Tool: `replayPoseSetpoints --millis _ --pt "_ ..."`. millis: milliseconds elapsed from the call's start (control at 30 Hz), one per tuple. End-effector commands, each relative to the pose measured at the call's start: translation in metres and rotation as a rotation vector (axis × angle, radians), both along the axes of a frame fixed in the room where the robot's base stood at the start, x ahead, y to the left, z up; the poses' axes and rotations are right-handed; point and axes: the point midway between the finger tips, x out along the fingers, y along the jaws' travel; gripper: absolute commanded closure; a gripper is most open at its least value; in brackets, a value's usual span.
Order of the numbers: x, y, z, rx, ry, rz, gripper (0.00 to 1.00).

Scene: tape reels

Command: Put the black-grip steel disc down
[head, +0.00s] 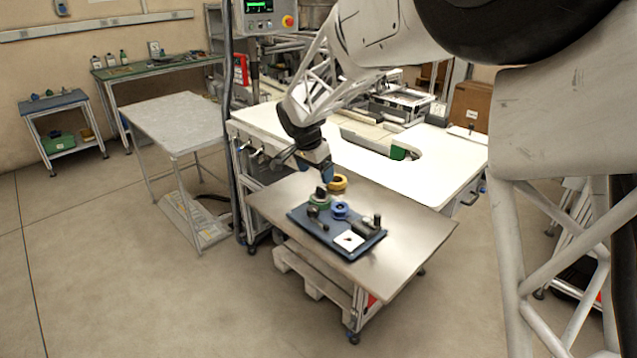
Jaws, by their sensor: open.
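My gripper (322,178) is open and points down just above the far left part of a dark blue tray (302,226). Right below it, a small black grip (320,191) stands upright, apparently that of the steel disc. It sits at or on a green reel (317,201); at this size I cannot tell whether the disc rests on the reel. I cannot tell whether the fingers touch the grip. A blue reel (340,210) lies to the right on the tray, and a yellow reel (338,183) lies behind, by the tray's far edge.
The tray also holds a dark tool (315,217), a black piece (368,226) and a white card (348,241). It lies on a metal-topped cart (420,225) with bare room at the right. A white workbench (440,160) stands close behind.

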Motion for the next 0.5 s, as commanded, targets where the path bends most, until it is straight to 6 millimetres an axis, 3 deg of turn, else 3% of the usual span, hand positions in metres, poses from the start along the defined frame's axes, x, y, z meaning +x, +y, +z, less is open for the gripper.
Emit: replayPoseSetpoints --millis 200,500 --pt "-0.006 0.006 0.032 0.002 -0.003 0.000 0.18" --pt "-0.009 0.010 0.050 0.001 -0.002 0.001 0.18"
